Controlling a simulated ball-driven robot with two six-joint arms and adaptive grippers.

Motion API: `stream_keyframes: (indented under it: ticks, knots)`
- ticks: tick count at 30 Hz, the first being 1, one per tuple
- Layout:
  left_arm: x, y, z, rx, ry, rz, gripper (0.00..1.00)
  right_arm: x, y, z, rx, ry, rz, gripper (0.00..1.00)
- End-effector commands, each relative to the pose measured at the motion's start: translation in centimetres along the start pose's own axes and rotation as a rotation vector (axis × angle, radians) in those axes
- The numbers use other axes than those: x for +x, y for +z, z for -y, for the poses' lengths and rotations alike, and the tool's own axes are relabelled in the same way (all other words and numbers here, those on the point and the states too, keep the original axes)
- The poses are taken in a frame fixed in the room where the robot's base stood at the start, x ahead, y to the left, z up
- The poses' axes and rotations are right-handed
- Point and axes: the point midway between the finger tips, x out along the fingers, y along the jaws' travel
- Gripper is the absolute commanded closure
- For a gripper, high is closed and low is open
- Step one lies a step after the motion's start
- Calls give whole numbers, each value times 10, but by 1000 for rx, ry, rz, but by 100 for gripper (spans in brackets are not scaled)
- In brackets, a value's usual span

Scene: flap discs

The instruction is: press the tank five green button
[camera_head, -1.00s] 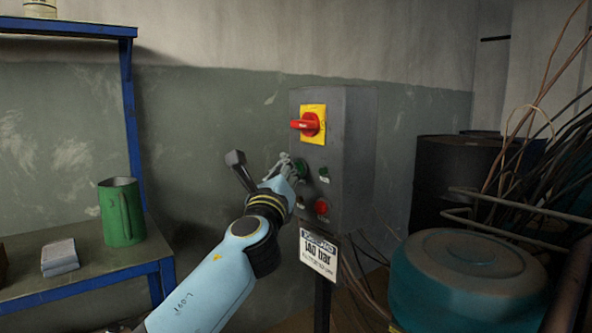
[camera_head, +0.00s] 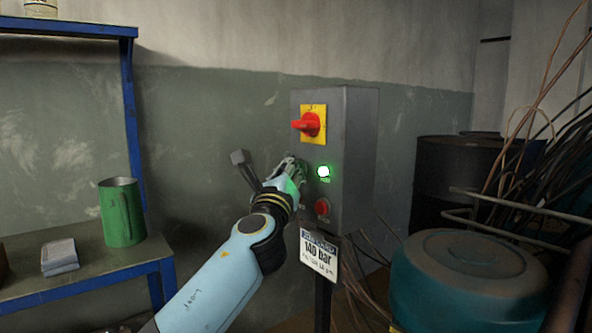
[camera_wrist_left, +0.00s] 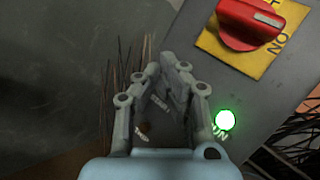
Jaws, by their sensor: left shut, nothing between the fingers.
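A grey control box (camera_head: 350,150) stands on a post by the wall. My left gripper (camera_head: 298,165) is shut and empty at the left part of its front face. The green button is hidden behind the fingers. A round lamp (camera_head: 323,171) right of the gripper glows bright green. In the left wrist view the lamp (camera_wrist_left: 225,119) is lit above a partly readable "RUN" label. The shut fingers (camera_wrist_left: 170,65) point at the panel there. I cannot tell whether they touch the button. My right gripper is not in view.
A red rotary switch (camera_head: 309,124) on a yellow plate is above the gripper; a red button (camera_head: 322,207) is below it. A "140 bar" sign (camera_head: 318,254) hangs under the box. A teal barrel (camera_head: 470,285) stands right; a green jug (camera_head: 122,212) is left.

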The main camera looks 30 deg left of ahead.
Motion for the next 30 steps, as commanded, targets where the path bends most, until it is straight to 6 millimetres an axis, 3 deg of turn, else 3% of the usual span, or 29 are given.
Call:
stream_keyframes:
  ticks: [21, 30]
  knots:
    - [-14, 8, -10, 0, 0, -1, 100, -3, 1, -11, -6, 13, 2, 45]
    - [-22, 15, -16, 1, 0, 0, 100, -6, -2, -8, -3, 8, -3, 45]
